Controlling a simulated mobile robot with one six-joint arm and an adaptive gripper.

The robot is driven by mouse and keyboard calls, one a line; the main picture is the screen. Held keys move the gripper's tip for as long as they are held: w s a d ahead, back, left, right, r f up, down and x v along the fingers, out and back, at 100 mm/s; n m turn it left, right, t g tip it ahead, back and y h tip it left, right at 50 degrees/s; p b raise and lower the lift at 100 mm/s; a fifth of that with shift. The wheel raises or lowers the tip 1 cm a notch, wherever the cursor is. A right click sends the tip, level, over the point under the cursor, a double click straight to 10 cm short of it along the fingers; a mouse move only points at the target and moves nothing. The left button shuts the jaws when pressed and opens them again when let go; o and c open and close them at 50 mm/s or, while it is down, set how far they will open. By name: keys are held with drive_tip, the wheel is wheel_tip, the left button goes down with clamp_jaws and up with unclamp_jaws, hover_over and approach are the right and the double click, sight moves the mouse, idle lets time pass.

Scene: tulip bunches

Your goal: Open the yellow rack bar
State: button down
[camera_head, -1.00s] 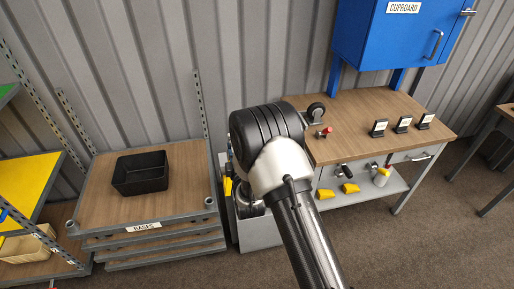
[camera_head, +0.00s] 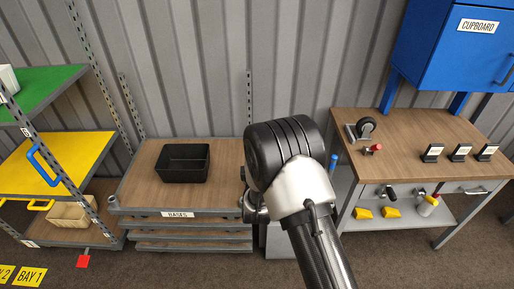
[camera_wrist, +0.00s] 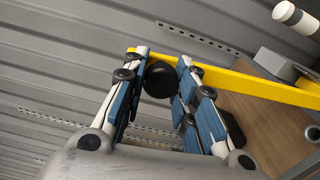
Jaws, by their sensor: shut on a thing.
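The yellow rack bar (camera_wrist: 255,85) crosses the wrist view from upper middle to the right edge. A round black knob (camera_wrist: 159,80) sits below the bar near its left end. My gripper (camera_wrist: 162,74) has its blue-padded fingers on both sides of this knob and is shut on it. The bar passes just beyond the fingertips. In the head view my arm's wrist covers the gripper, and I cannot make out the bar there.
The bases rack (camera_head: 137,190) bears a black bin (camera_head: 184,163). To its left are shelves with a yellow board (camera_head: 75,152) and a green board (camera_head: 45,88). A workbench (camera_head: 400,130) stands right, below a blue cupboard (camera_head: 450,55). Open floor lies in front.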

drive_tip(key=c, duration=1.3)
unclamp_jaws()
drive_tip(key=shift+s, duration=0.1)
drive_tip(key=s, duration=1.1)
drive_tip(key=shift+s+d, duration=0.2)
drive_tip(key=shift+s, duration=0.2)
